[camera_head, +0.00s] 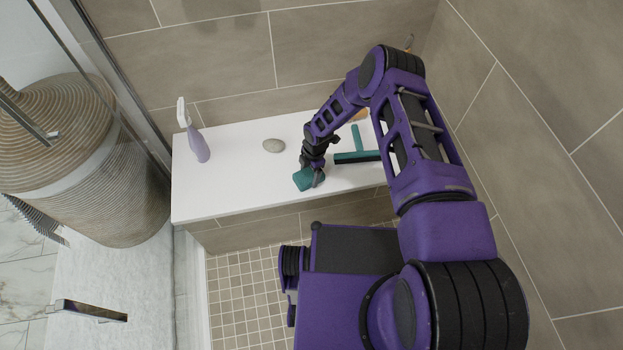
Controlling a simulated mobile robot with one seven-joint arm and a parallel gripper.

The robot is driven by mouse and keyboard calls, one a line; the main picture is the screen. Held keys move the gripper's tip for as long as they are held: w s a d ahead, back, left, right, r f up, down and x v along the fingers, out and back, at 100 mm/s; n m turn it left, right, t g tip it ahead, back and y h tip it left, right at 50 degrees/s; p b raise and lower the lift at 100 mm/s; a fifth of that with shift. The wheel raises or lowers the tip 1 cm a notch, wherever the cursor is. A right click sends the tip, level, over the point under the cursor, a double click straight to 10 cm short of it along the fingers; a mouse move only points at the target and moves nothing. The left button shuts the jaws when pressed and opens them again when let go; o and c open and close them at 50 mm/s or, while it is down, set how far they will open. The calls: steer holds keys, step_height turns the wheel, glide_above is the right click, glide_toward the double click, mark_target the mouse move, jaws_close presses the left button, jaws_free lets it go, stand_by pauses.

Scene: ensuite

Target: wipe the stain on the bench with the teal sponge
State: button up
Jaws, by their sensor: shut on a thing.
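The teal sponge (304,180) is at my gripper (316,179), near the front edge of the white bench (230,193). My gripper points down and is shut on the sponge. I cannot tell whether the sponge touches the bench top or is just above it. No stain shows clearly on the visible bench top; my arm and gripper cover part of it.
A lavender spray bottle (198,145) stands at the bench's left end. A grey stone (273,146) lies left of my gripper. A teal squeegee (357,155) lies to the right, partly behind my arm. An orange-tan thing (359,115) is at the back. Tiled walls enclose the bench.

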steer(key=shift+w+a+f+b, duration=0.1)
steer(key=shift+w+a+b, duration=0.1)
steer(key=shift+w+b, duration=0.75)
steer(key=shift+w, duration=0.1)
steer(key=shift+w+a+f+b, duration=0.15)
steer(key=shift+w+b, duration=0.35)
steer(key=shift+b, duration=0.7)
steer(key=shift+w+a+b, duration=0.3)
steer(key=shift+w+b, duration=0.55)
steer(key=shift+b, duration=0.2)
steer(key=shift+w+a, duration=0.1)
steer(key=shift+w, duration=0.25)
steer(key=shift+w+a+r, duration=0.1)
steer(key=shift+w+a, duration=0.1)
steer(key=shift+w, duration=0.4)
steer(key=shift+w+a+r, duration=0.1)
steer(key=shift+w+a, duration=0.05)
steer(key=shift+w, duration=0.5)
steer(key=shift+w+a+r, duration=0.1)
steer(key=shift+w+a, duration=0.1)
steer(key=shift+w, duration=0.4)
steer(key=shift+w+a+f, duration=0.1)
steer(key=shift+w+a, duration=0.15)
steer(key=shift+w, duration=0.6)
steer(key=shift+w+a+f, duration=0.1)
steer(key=shift+w+a, duration=0.1)
steer(key=shift+w, duration=0.6)
steer(key=shift+r, duration=0.1)
